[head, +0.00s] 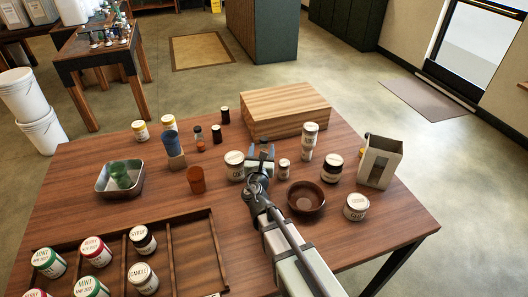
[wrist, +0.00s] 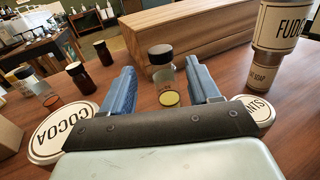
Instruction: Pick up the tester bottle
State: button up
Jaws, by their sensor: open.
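A small clear bottle with a black cap (wrist: 160,55) and a yellow base stands upright between the spread fingers of my gripper (wrist: 160,70) in the wrist view. It looks like the tester bottle, though no label is readable. The blue fingers are open, one on each side of it, and I cannot tell whether either touches it. In the head view my gripper (head: 260,158) is low over the table, and the bottle is mostly hidden there. A similar clear, dark-capped bottle (head: 198,132) stands farther left, also seen in the wrist view (wrist: 28,80).
A wooden box (head: 285,108) stands behind. A brown bowl (head: 305,198) is nearby.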

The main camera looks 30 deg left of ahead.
aim_at(264, 144)
jog(key=x, duration=0.5)
jog(key=shift+d+r, duration=0.15)
jog(key=shift+c, duration=0.2)
jog(key=c, duration=1)
jog(key=shift+r, duration=0.1)
